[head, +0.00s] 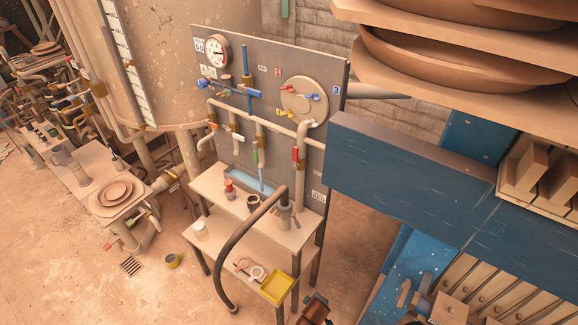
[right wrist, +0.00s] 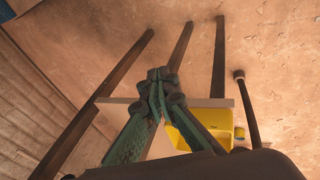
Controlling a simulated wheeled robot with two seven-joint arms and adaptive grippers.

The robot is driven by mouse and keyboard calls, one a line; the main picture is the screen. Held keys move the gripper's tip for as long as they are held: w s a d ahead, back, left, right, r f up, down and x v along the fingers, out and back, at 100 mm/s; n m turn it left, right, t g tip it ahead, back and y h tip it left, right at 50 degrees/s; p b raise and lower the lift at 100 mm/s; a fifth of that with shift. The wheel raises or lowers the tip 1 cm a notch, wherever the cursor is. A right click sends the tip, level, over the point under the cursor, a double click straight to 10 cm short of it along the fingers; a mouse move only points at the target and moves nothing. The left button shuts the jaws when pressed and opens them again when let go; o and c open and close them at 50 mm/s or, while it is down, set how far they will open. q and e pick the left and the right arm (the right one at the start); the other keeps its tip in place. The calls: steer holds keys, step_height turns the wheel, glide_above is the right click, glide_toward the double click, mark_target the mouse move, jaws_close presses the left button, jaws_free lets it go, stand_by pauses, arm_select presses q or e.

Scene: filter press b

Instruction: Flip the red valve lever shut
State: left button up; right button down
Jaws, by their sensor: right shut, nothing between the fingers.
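The red valve lever (head: 295,154) is small and stands upright on the right-hand vertical pipe of the grey panel (head: 270,70) in the head view. A green lever (head: 255,155) sits on the pipe to its left. My right gripper (right wrist: 160,80) shows in the right wrist view with its greenish fingers together and nothing between them. It is over the area by the yellow tray (right wrist: 238,118), away from the lever, which is not in that view. A dark part at the bottom of the head view may belong to my right arm. My left gripper is in neither view.
A bench (head: 205,183) stands below the panel, with a red-topped bottle (head: 229,187) and a dark curved hose (head: 240,232) in front. The yellow tray (head: 276,287) lies on the lower shelf. A blue beam (head: 410,175) and shelving crowd the right. Floor at left is partly clear.

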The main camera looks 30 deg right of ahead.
steer(key=w+d+r+t+h+p, duration=0.1)
steer(key=w+r+p, duration=0.15)
steer(key=r, duration=0.85)
steer(key=w+d+r+t+h+p, duration=0.15)
steer(key=w+r, duration=0.25)
steer(key=r, duration=0.8)
steer(key=n+t+h+p, duration=0.2)
steer(key=n+t+h, duration=0.2)
steer(key=t+h, duration=0.3)
glide_toward(295, 158)
steer(key=w+a+r+g, duration=0.1)
steer(key=w+a+r, duration=0.1)
steer(key=w+a, duration=0.35)
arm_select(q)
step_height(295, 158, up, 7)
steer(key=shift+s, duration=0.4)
arm_select(e)
steer(key=shift+d+h, duration=0.35)
steer(key=shift+d, duration=0.05)
arm_select(q)
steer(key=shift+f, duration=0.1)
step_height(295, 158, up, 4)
steer(key=p, duration=0.4)
arm_select(e)
steer(key=w+d, duration=0.3)
steer(key=d, duration=0.6)
